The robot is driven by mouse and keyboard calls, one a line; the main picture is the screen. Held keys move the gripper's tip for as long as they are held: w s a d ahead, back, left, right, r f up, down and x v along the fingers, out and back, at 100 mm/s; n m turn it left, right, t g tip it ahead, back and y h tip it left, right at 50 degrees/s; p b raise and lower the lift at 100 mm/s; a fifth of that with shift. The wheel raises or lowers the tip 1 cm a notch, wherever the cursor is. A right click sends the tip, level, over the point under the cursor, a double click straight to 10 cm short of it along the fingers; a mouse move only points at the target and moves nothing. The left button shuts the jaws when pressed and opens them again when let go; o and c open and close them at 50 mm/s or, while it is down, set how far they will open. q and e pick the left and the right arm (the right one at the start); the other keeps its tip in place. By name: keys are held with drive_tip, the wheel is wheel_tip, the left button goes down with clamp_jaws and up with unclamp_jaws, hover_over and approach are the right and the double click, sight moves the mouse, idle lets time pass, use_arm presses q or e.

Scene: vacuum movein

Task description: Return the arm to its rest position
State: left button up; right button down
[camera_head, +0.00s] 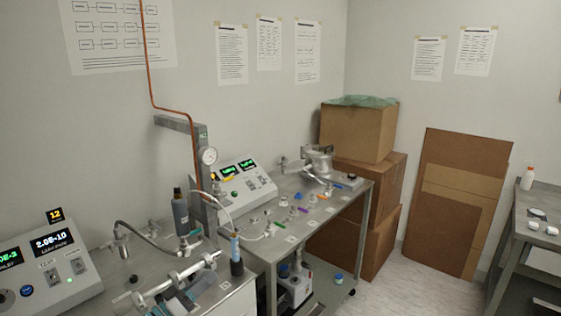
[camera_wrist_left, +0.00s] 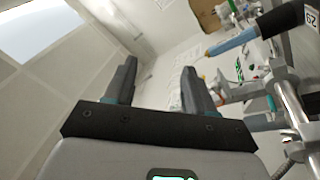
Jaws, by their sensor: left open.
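My left gripper (camera_head: 185,296) is low in the head view, at the bottom edge, in front of the near bench with the glass and metal tubing. In the left wrist view its two dark fingers (camera_wrist_left: 158,78) stand apart with nothing between them. That view is tilted and shows ceiling and wall behind the fingers. Most of my left arm is hidden below the head view's edge. My right gripper is in neither view.
Cardboard boxes (camera_head: 357,133) stand behind. Floor (camera_head: 400,285) at right is clear.

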use_arm(q)
drive_tip(key=s+d+f+n+g+y, duration=0.2)
drive_tip(key=s+d+f+n+y, duration=0.15)
drive_tip(key=s+f, duration=0.45)
drive_tip(key=s+d+f+n+g+y, duration=0.3)
drive_tip(key=s+d+f+y, duration=0.15)
drive_tip(key=f, duration=0.75)
drive_tip(key=s+f+m+g+y, duration=0.1)
drive_tip(key=s+f+g, duration=0.2)
drive_tip(key=s, duration=0.6)
drive_tip(key=s+f+m+g, duration=0.1)
drive_tip(key=s+f+g, duration=0.2)
drive_tip(key=s, duration=0.6)
drive_tip(key=s+f+m+g+y, duration=0.1)
drive_tip(key=s+f+g, duration=0.2)
drive_tip(key=s, duration=0.6)
drive_tip(key=shift+a+m+g+y, duration=0.25)
drive_tip(key=shift+m+g+y, duration=0.1)
drive_tip(key=shift+g, duration=0.25)
